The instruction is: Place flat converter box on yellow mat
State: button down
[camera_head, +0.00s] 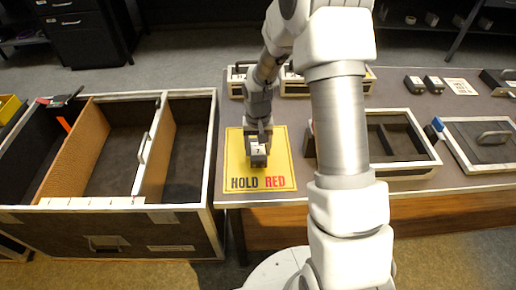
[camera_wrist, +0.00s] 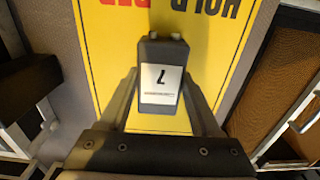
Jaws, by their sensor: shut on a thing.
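The flat converter box (camera_wrist: 161,100) is a small dark box with a white label bearing a numeral, between the fingers in the wrist view. In the head view the box (camera_head: 258,160) is over the yellow mat (camera_head: 237,170), which reads HOLD RED and lies at the table's left end. The mat also fills the middle of the wrist view (camera_wrist: 105,50). My gripper (camera_head: 258,145) is shut on the box, with a finger along each side. I cannot tell whether the box's underside touches the mat.
A large open case (camera_head: 120,215) with compartments stands left of the table. A foam-lined tray (camera_head: 400,165) and a lid with a handle (camera_head: 490,140) lie to the right. Two small dark boxes (camera_head: 424,84) sit at the back right. The mat around the box is clear.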

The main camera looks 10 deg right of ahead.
aim_at(258, 149)
jog(key=shift+f, duration=0.2)
jog(key=shift+c, duration=0.5)
grip_release()
jog(key=shift+r, duration=0.1)
jog(key=shift+r, duration=0.1)
notch_tip(258, 149, up, 13)
jog(key=p, duration=0.2)
jog(key=s+r+n+t, duration=0.1)
jog(key=s+r+t, duration=0.2)
jog(key=s+r, duration=0.85)
jog(key=s+r+n+t, duration=0.1)
jog(key=s+r+t, duration=0.1)
jog(key=s+r, duration=0.5)
jog(key=s, duration=0.4)
jog(key=shift+d+t, duration=0.2)
jog(key=shift+t, duration=0.1)
